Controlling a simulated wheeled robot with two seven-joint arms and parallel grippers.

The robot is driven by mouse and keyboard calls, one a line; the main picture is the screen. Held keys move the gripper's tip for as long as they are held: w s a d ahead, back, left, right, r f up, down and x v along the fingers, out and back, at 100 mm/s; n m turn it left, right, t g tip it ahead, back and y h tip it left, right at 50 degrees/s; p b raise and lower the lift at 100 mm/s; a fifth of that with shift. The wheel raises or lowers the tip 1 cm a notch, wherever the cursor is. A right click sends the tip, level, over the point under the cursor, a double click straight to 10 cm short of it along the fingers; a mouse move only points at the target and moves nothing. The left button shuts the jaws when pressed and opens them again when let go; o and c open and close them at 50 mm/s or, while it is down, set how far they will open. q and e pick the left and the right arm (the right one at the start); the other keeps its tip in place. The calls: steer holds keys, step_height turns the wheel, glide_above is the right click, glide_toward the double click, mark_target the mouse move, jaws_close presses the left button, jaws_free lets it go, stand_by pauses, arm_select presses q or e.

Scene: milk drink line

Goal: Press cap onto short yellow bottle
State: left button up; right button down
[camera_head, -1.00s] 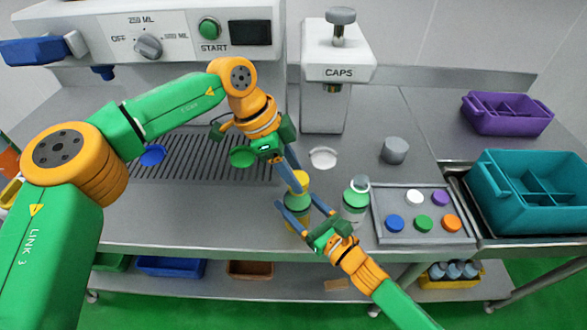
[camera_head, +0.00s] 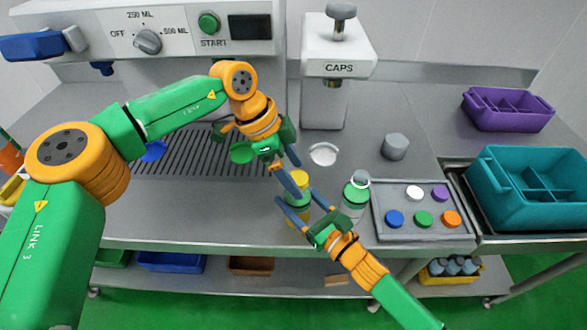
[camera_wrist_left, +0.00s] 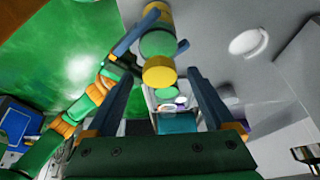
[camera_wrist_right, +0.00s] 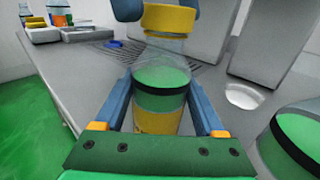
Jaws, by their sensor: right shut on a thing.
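The short yellow bottle (camera_wrist_right: 160,100), with a green and yellow body and a clear upper part, stands upright near the table's front edge. A yellow cap (camera_wrist_right: 168,18) sits at its top; whether it is fully seated I cannot tell. The cap also shows in the left wrist view (camera_wrist_left: 158,72). My right gripper (camera_head: 298,206) is shut on the bottle's body, one finger on each side. My left gripper (camera_head: 296,172) is open at the cap, its fingers spread and apart from it in the left wrist view.
A green bottle (camera_head: 353,200) stands just right of my right gripper. A grey tray (camera_head: 380,232) with several coloured caps lies beyond it. A white disc (camera_head: 323,154) and a grey cylinder (camera_head: 395,147) are behind. The caps dispenser (camera_head: 337,60) stands at the back.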

mark_target(307, 209)
arm_select(q)
steer(key=shift+r, duration=0.1)
steer(key=v, duration=1.1)
steer(key=shift+a+r, duration=0.25)
steer(key=shift+r, duration=0.1)
arm_select(e)
jaws_free()
steer(key=b+v, duration=0.1)
steer(key=v, duration=0.5)
steer(key=shift+s+d+f, duration=0.15)
steer(key=shift+s, duration=0.05)
steer(key=shift+s+d, duration=0.2)
steer(key=shift+s, duration=0.05)
arm_select(q)
steer(key=shift+f, duration=0.6)
steer(key=shift+w, duration=0.1)
arm_select(e)
steer(key=shift+w, duration=0.1)
